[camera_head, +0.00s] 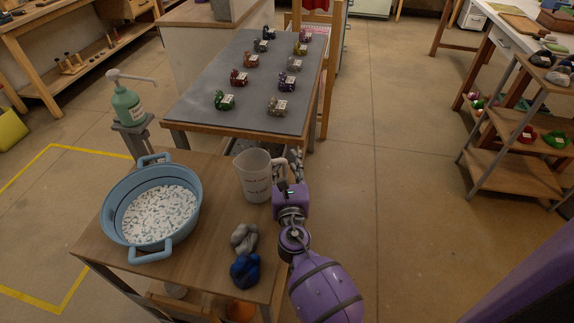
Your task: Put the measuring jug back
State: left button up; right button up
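The measuring jug (253,180) is translucent grey-white with dark print on its side. It stands upright at the back right of the small wooden table (215,255), its handle towards the right. My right gripper (291,172) is at the jug's handle side, its dark fingers beside or around the handle. The handle and the purple wrist partly hide the fingers, so I cannot tell whether they are closed on it. My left gripper is not in view.
A blue two-handled basin (186,187) of white pieces fills the table's left. A grey bundle (244,237) and a blue bundle (245,270) lie at the front right. A green pump bottle (128,107) stands behind. A grey-topped table (245,70) holds several coloured items.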

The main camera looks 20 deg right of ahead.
jog(key=b+v, duration=0.1)
jog(key=v, duration=0.9)
jog(key=shift+s+a, duration=0.15)
jog(key=shift+s, duration=0.2)
jog(key=shift+s+a+r+b, duration=0.15)
jog(key=shift+s+a+b, duration=0.15)
jog(key=shift+s, duration=0.3)
jog(key=s+d+f+m+g+y, duration=0.3)
jog(key=s+f+m+g, duration=0.3)
jog(key=s+f+m, duration=0.95)
jog(key=s+f+m+g+y, duration=0.1)
jog(key=s+f+m, duration=0.2)
jog(key=s+m, duration=0.5)
jog(key=s+a+f+m+g+y, duration=0.1)
jog(key=s+f+m, duration=0.3)
jog(key=s+m, duration=0.4)
jog(key=shift+s+g+y, duration=0.4)
jog(key=shift+s+g, duration=0.05)
jog(key=shift+g, duration=0.15)
